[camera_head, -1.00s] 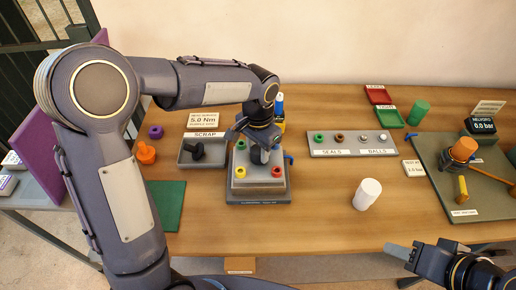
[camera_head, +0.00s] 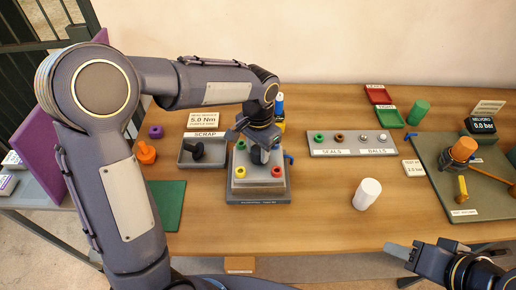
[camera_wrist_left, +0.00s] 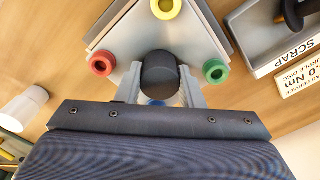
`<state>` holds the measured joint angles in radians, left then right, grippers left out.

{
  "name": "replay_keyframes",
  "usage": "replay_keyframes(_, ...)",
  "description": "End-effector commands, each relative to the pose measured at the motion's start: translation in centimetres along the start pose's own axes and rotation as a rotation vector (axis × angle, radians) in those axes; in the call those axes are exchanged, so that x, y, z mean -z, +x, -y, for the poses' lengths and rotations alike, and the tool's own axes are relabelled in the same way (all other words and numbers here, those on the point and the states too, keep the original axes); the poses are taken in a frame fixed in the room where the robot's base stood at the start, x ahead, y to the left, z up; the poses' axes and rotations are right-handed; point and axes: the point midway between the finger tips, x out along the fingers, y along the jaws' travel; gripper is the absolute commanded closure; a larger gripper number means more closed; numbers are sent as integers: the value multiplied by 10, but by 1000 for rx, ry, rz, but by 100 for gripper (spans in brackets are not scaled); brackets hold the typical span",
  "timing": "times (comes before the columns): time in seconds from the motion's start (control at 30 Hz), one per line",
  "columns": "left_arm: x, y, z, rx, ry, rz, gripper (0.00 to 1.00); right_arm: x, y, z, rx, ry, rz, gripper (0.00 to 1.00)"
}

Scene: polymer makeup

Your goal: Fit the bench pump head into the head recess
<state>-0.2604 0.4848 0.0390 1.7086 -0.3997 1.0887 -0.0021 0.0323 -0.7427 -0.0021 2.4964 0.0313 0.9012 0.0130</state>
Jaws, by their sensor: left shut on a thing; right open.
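The bench pump head looks to be the light grey square block (camera_head: 258,183) with red, yellow and green rings at its corners, seated on or just over a darker grey base (camera_head: 258,198). My left gripper (camera_head: 260,156) is above it, pointing down. In the left wrist view the left gripper (camera_wrist_left: 160,88) is shut on a dark round knob (camera_wrist_left: 159,70) at the middle of the block's top face. A blue ring there is partly hidden by the knob. I cannot see the recess or any gap under the block. My right gripper (camera_head: 398,252) is open and empty at the lower right.
A scrap tray (camera_head: 186,161) with a black part stands left of the block. A seals and balls tray (camera_head: 352,152) lies right of it, and a white cylinder (camera_head: 367,194) stands on the clear wood. An olive board (camera_head: 480,208) with fittings is at the far right.

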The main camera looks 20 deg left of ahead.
Motion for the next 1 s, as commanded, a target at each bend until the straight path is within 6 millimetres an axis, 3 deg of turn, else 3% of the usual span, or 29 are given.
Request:
replay_keyframes(0.77, 0, 18, 0, 0, 0, -2, 100, -6, 11, -5, 0, 0, 0, 55)
replay_keyframes(0.8, 0, 17, 0, 1, 0, -2, 61, -5, 10, -5, 0, 0, 0, 55)
replay_keyframes(0.93, 0, 17, 0, 0, 0, -1, 44, -5, 10, -5, 0, 0, 0, 55)
replay_keyframes(1.0, 0, 17, 0, 0, 0, -1, 40, -5, 10, -5, 0, 0, 0, 55)
